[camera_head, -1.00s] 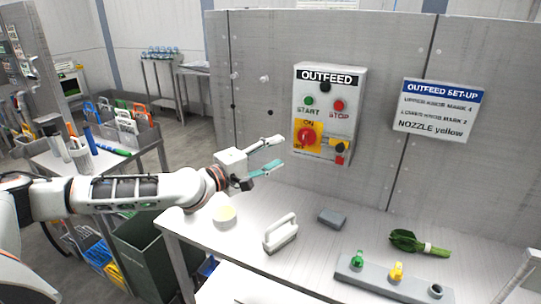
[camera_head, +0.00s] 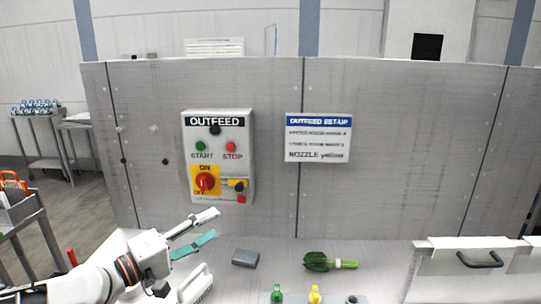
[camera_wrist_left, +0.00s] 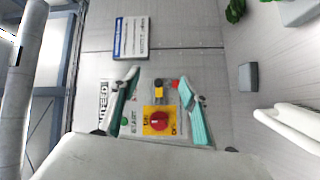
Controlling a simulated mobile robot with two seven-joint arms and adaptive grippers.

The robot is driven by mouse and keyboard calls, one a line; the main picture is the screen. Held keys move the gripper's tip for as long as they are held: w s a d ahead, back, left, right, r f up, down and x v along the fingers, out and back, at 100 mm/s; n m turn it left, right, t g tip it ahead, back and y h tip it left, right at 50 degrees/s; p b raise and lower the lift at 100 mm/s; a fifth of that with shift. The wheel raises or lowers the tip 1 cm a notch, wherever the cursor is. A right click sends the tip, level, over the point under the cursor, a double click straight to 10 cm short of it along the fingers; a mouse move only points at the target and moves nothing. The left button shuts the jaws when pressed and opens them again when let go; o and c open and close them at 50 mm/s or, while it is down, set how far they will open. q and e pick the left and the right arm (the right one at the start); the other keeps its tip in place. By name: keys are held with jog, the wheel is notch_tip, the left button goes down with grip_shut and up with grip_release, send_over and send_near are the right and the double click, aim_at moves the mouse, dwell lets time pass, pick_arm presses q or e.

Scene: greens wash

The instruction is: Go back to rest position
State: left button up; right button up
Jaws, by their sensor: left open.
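My left gripper (camera_head: 207,229) is open and empty, low in the head view, above the bench and in front of the grey wall panel. Its teal-padded fingers also show in the left wrist view (camera_wrist_left: 160,100), spread apart. Between them there is the OUTFEED control box (camera_head: 217,158), with its red ON/OFF knob and green and red buttons. The box appears behind the fingers, and the gripper looks clear of it. My right gripper is in no view.
On the bench (camera_head: 290,258) stand a white-handled block (camera_head: 197,285), a grey block (camera_head: 245,258), leafy greens (camera_head: 328,262) and green (camera_head: 277,293) and yellow (camera_head: 315,294) nozzles. A set-up sign (camera_head: 318,138) hangs on the wall.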

pick_arm(q)
jog(key=s+d+f+m+g+h, duration=0.2)
jog(key=s+d+f+m+g, duration=0.2)
jog(key=s+d+m, duration=0.45)
jog(key=s+d+f+m+g+h, duration=0.1)
jog(key=s+d+f+m+g, duration=0.25)
jog(key=s+d+m, duration=0.5)
jog(key=a+f+n+t+y, duration=0.1)
jog(key=a+f+t+y, duration=0.3)
jog(key=a+f+y, duration=0.8)
jog(key=s+a+f+n+g+y, duration=0.1)
jog(key=s+a+f+y, duration=0.25)
jog(key=a, duration=0.45)
jog(key=s+a+f+g+y, duration=0.15)
jog(key=s+a, duration=0.25)
jog(key=a, duration=0.5)
jog(key=s+a+f+n+y, duration=0.1)
jog(key=s+a+f+y, duration=0.2)
jog(key=a, duration=0.5)
jog(key=d+f+n+t+h, duration=0.2)
jog(key=d+f+h, duration=0.4)
jog(key=d+f, duration=0.8)
jog(key=shift+w+d+f+n+t+h, duration=0.15)
jog(key=shift+w+f+n+t+h, duration=0.2)
jog(key=shift+f+n, duration=0.4)
